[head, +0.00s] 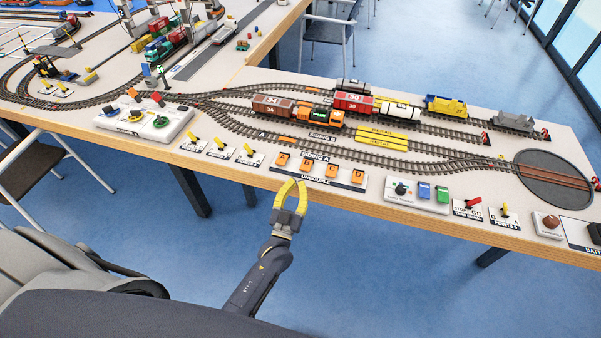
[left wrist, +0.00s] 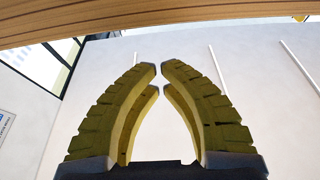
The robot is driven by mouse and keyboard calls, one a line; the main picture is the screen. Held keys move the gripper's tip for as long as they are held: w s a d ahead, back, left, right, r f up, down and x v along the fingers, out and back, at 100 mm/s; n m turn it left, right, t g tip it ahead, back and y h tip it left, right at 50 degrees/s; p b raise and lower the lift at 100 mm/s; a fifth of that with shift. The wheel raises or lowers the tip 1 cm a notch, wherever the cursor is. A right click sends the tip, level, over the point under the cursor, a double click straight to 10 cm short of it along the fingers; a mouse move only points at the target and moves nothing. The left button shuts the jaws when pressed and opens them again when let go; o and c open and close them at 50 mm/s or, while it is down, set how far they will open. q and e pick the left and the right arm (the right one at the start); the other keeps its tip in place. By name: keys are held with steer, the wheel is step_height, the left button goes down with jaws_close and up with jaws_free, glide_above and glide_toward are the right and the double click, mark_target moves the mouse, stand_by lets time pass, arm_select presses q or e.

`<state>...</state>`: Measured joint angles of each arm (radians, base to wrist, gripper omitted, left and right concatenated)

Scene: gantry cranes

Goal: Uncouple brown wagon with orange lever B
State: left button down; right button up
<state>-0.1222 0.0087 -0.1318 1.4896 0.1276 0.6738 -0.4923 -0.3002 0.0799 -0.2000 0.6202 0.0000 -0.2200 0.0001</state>
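The brown wagon (head: 272,104), marked 34, stands on a siding track, right behind an orange-and-black locomotive (head: 322,115); I cannot make out the coupling between them. Orange lever B (head: 306,164) is second from the left in the row on the dark UNCOUPLE panel (head: 343,178) near the table's front edge. My left gripper (head: 294,182) is in front of the table edge, just below levers A and B in the picture and apart from them. Its yellow fingers show in the left wrist view (left wrist: 159,68), tips almost meeting, with nothing between. My right gripper is not in view.
Orange levers A (head: 283,159), C (head: 331,170) and D (head: 358,175) flank lever B. The wooden table edge (head: 345,203) lies between gripper and panel; it also crosses the top of the left wrist view (left wrist: 120,20). A control box (head: 418,193) stands to the right.

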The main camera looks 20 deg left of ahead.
arm_select(q)
steer(key=shift+v, duration=1.1)
